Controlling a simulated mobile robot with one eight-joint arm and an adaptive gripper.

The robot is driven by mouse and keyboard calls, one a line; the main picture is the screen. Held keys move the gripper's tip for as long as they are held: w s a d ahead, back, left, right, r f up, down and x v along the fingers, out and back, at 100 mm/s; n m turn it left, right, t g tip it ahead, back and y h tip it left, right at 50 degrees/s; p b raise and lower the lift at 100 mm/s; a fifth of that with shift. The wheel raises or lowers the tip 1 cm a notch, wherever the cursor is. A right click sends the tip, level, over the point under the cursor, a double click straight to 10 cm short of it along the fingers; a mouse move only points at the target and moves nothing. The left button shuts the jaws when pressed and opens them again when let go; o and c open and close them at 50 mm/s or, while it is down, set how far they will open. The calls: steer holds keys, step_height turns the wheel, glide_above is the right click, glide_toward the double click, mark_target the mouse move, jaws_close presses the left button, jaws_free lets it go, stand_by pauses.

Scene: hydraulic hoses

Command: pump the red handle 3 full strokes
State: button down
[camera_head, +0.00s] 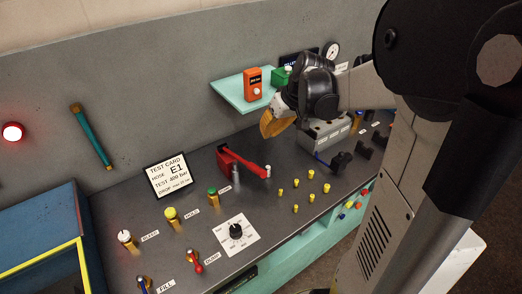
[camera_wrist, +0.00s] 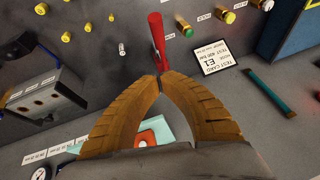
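The red handle (camera_head: 245,162) is a red lever on the grey bench, sloping down to the right from its raised left end. A grey cylinder stands beside it. In the wrist view the handle (camera_wrist: 157,35) lies beyond my fingertips, its lower end lined up with them. My gripper (camera_head: 275,124) has orange-brown ribbed fingers and hangs above and behind the handle, apart from it in the head view. In the wrist view the fingertips of my gripper (camera_wrist: 160,77) meet with nothing seen between them.
A turquoise shelf (camera_head: 228,91) with an orange box (camera_head: 253,84) is on the wall behind my gripper. A grey block (camera_head: 325,132) stands right of the handle. Several yellow pegs, a dial (camera_head: 236,232) and a test card (camera_head: 170,175) surround it.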

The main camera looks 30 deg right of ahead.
steer(key=x, duration=0.4)
steer(key=s+b+x, duration=0.1)
steer(key=x, duration=0.3)
steer(key=s+f+b+x, duration=0.1)
steer(key=x, duration=0.3)
steer(key=shift+s+a+f, duration=0.2)
steer(key=shift+f, duration=0.1)
steer(key=f+b, duration=0.1)
steer(key=s+f+t+b, duration=0.1)
steer(key=b, duration=0.1)
steer(key=shift+s+f, duration=0.1)
steer(key=shift+f, duration=0.25)
step_height(320, 180, down, 12)
steer(key=s+t+b, duration=0.2)
steer(key=b, duration=1)
steer(key=shift+b, duration=0.4)
steer(key=shift+s, duration=0.1)
